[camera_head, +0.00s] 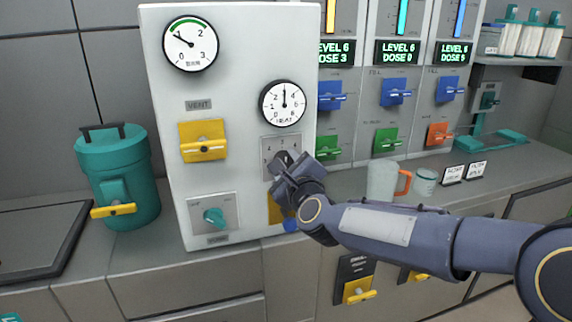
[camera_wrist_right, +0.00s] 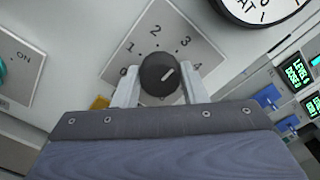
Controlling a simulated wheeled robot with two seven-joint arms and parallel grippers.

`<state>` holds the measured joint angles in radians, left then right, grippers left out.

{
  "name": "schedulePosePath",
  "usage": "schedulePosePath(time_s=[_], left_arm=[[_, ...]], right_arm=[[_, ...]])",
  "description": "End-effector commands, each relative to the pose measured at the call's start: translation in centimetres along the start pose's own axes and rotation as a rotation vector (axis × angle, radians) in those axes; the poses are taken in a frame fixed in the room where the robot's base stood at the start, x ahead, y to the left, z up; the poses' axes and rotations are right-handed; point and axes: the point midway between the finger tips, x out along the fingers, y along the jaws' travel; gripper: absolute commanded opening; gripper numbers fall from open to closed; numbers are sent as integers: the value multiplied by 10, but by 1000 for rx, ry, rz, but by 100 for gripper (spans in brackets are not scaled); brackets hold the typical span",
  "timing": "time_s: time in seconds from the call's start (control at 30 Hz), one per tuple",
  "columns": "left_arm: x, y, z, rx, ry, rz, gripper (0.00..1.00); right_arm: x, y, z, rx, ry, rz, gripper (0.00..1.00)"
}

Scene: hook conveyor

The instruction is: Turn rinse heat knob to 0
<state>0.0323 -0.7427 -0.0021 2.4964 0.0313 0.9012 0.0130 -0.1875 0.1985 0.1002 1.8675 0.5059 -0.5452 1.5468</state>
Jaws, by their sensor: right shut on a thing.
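The rinse heat knob is a dark round knob (camera_wrist_right: 158,74) on a light plate numbered 0 to 4, seen in the right wrist view. My right gripper (camera_wrist_right: 160,88) is shut on the knob, with one pale finger on each side. In the head view the right gripper (camera_head: 287,168) covers most of the knob and the lower part of its plate (camera_head: 270,145). The heat gauge (camera_head: 283,103) above it has its needle pointing straight up. My left gripper is not in view.
On the same white panel are a brine gauge (camera_head: 190,44), a yellow vent handle (camera_head: 203,142) and a teal knob (camera_head: 213,217). A teal bin (camera_head: 118,175) stands left. A mug (camera_head: 382,182) stands on the counter, behind my right arm.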

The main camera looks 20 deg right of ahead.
Motion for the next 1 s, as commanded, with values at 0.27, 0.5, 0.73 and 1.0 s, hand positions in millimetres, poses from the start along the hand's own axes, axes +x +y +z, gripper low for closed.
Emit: schedulePosePath(time_s=[0.27,0.5,0.73,1.0], left_arm=[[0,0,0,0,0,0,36],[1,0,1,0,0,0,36],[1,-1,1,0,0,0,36],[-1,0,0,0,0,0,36]], right_arm=[[0,0,0,-22,0,1,16],[0,1,0,-132,-1,2,16],[0,1,1,-326,-2,2,16],[0,1,0,-585,-1,3,16]])
